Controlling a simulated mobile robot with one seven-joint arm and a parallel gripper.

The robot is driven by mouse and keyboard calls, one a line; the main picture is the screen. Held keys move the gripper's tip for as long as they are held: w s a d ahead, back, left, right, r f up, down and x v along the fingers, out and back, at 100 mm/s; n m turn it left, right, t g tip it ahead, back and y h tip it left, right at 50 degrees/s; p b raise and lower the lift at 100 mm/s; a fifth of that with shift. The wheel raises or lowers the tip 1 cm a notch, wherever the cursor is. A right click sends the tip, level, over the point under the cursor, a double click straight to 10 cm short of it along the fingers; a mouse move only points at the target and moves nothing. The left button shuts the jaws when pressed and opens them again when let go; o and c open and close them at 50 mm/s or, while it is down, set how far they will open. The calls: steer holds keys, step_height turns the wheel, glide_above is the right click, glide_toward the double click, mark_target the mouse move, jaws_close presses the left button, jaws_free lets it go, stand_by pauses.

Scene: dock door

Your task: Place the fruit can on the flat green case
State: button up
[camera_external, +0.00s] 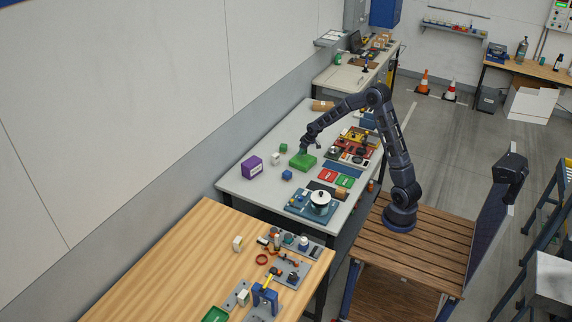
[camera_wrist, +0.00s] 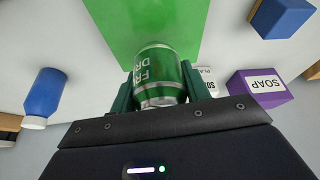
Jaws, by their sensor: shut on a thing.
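The fruit can (camera_wrist: 160,75) is green with silver ends and white lettering. In the wrist view it sits between the two fingers of my gripper (camera_wrist: 158,88), which is shut on it. The flat green case (camera_wrist: 140,22) lies beyond the can, and the can overlaps it in this view. In the external view the green case (camera_external: 302,162) lies on the grey table, with my gripper (camera_external: 304,149) just above it. The can is too small and hidden to make out there. I cannot tell whether the can touches the case.
Red and green trays (camera_external: 328,176) and a pot (camera_external: 320,197) lie nearer. A blue bottle (camera_wrist: 42,95) shows in the wrist view.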

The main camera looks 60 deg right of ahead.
steer(key=shift+f, duration=1.6)
steer(key=shift+f, duration=0.1)
steer(key=o, duration=1.1)
steer(key=shift+c, duration=0.2)
